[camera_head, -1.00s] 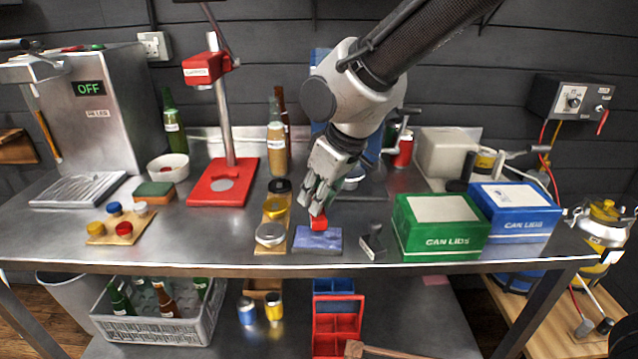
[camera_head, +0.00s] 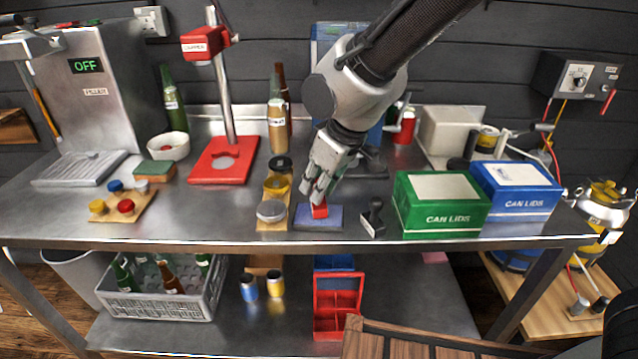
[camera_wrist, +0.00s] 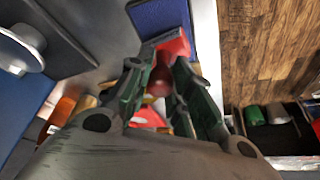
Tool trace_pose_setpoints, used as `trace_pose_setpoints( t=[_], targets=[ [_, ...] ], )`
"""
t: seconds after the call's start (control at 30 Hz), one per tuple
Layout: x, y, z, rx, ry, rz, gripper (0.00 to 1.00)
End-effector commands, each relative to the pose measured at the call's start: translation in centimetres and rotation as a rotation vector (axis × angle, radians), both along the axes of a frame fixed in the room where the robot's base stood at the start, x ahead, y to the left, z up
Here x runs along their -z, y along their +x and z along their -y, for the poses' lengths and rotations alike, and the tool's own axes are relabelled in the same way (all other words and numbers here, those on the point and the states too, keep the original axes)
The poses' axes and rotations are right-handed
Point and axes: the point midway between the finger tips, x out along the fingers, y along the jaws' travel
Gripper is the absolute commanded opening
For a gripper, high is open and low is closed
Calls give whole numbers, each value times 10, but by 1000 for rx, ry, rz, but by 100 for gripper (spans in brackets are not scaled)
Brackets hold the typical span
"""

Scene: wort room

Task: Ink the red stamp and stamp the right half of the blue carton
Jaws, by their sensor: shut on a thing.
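My gripper (camera_head: 319,199) is shut on the red stamp (camera_head: 319,211), which it holds at the blue-purple ink pad (camera_head: 318,224) near the front of the bench. I cannot tell whether the stamp touches the pad or hovers just above it. In the wrist view the red stamp (camera_wrist: 176,46) sits between the fingers, beside the blue pad (camera_wrist: 160,14). The blue carton (camera_head: 515,207) stands at the right of the bench, its pale top label (camera_head: 513,174) facing up. The rest of its top is partly hidden from judging any mark.
A green carton (camera_head: 440,219) stands between the pad and the blue carton. A dark stamp (camera_head: 374,218) stands right of the pad. A board with jars (camera_head: 271,212) lies to its left. A red press stand (camera_head: 224,160) is further left.

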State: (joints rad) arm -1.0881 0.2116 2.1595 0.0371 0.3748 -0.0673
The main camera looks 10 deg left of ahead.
Motion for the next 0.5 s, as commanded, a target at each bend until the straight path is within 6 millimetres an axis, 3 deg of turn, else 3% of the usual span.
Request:
trace_pose_setpoints(
  t=[0.5],
  targets=[
    [5, 0, 0, 0, -1, 0, 6]
  ],
)
